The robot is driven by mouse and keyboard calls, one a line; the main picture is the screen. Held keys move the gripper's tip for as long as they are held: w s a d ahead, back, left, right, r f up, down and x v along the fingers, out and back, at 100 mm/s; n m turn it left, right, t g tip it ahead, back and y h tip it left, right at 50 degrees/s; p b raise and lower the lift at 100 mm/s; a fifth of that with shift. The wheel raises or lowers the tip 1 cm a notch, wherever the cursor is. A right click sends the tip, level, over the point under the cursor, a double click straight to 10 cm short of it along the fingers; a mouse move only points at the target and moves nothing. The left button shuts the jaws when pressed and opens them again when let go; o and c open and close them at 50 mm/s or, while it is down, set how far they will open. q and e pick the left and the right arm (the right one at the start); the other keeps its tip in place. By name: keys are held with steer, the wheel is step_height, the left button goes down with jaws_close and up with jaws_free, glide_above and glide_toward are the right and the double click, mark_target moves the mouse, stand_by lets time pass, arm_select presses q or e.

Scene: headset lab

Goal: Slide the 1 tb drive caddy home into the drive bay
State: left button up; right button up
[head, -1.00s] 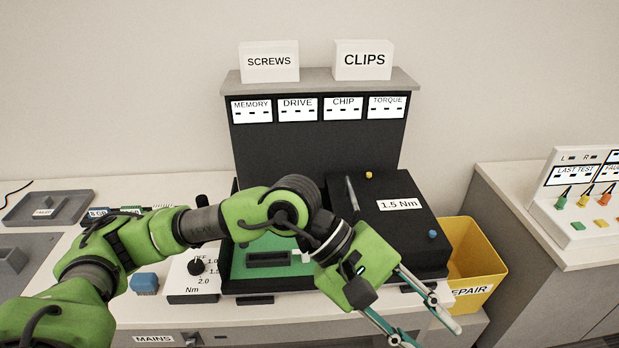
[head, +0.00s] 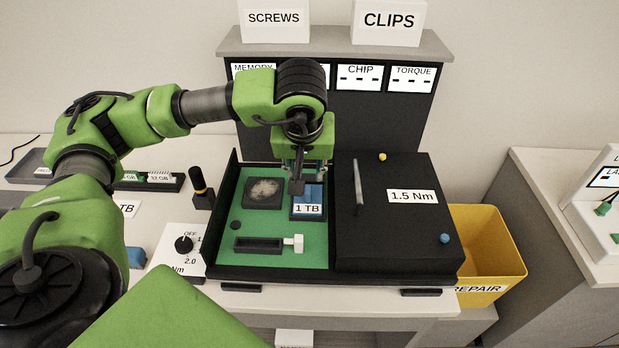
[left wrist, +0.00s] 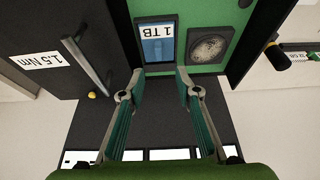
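The 1 TB drive caddy (head: 308,209) is blue with a white label. It lies in the dark drive bay (head: 325,206) on the green board of the open case. In the left wrist view the caddy (left wrist: 157,50) sits within the bay's dark frame, label readable; I cannot tell how deep it is. My left gripper (left wrist: 160,74) points down at the caddy's far end, its fingers apart with nothing seen between the tips. In the head view the gripper (head: 306,182) partly hides the caddy's far end. My right gripper is not in view.
A round fan-like part (head: 263,192) lies left of the bay. A slot with a white end piece (head: 293,243) is in front. The black lid (head: 395,235) marked 1.5 Nm lies to the right, beside a yellow REPAIR bin (head: 490,285). A torque dial box (head: 180,255) stands front left.

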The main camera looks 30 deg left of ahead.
mark_target(308, 190)
arm_select(q)
steer(key=p+x, duration=0.1)
steer(key=x, duration=0.8)
steer(key=shift+w+f, duration=0.2)
steer(key=shift+f, duration=0.05)
steer(key=shift+w+a+f, duration=0.1)
steer(key=shift+f, duration=0.25)
steer(key=shift+w+f, duration=0.15)
steer(key=shift+f, duration=0.2)
steer(key=c, duration=0.8)
jaws_close()
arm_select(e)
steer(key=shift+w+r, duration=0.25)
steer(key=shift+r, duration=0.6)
